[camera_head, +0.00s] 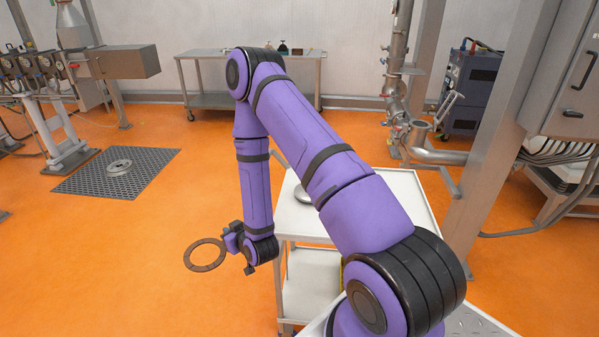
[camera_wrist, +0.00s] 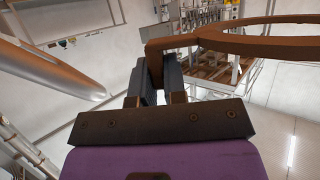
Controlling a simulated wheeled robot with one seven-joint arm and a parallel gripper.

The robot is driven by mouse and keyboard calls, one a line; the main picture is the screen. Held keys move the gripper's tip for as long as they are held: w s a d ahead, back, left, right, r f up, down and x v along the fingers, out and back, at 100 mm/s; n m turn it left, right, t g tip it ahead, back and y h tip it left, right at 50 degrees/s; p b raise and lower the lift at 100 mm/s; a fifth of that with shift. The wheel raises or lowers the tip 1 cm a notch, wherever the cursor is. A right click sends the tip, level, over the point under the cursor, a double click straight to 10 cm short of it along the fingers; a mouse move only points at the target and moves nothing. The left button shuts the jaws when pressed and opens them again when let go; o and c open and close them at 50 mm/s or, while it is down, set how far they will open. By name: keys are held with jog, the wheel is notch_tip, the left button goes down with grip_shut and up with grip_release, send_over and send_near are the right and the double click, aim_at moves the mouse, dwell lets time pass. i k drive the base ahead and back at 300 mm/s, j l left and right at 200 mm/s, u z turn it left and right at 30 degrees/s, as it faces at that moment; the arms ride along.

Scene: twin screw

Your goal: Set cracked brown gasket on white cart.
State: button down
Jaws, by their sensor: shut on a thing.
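The brown gasket (camera_head: 205,255) is a flat ring, held in the air to the left of the white cart in the head view. In the wrist view the gasket (camera_wrist: 262,42) runs across the upper right, with its near end between the fingers. My gripper (camera_head: 232,240) is shut on the gasket's rim; its dark fingers also show in the wrist view (camera_wrist: 157,82). Cracks are too small to tell. The white cart (camera_head: 425,205) has a flat top and lower shelves; my arm hides much of it.
A round metal object (camera_head: 301,195) sits on the cart top near its left side. A grey metal table (camera_head: 215,100) with small items stands at the back wall. A floor grate (camera_head: 90,180) lies at left. Steel pipework (camera_head: 398,100) stands behind the cart.

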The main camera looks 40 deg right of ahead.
aim_at(401, 201)
jog(key=k+l+z, duration=0.15)
jog(key=k+l, duration=0.35)
jog(key=k+l+z, duration=0.4)
jog(key=l, duration=0.15)
jog(key=l+z, duration=0.2)
jog(key=k+l+z, duration=0.2)
jog(key=l, duration=0.25)
jog(key=i+l, duration=0.8)
jog(key=l+z, duration=0.05)
jog(key=l, duration=0.05)
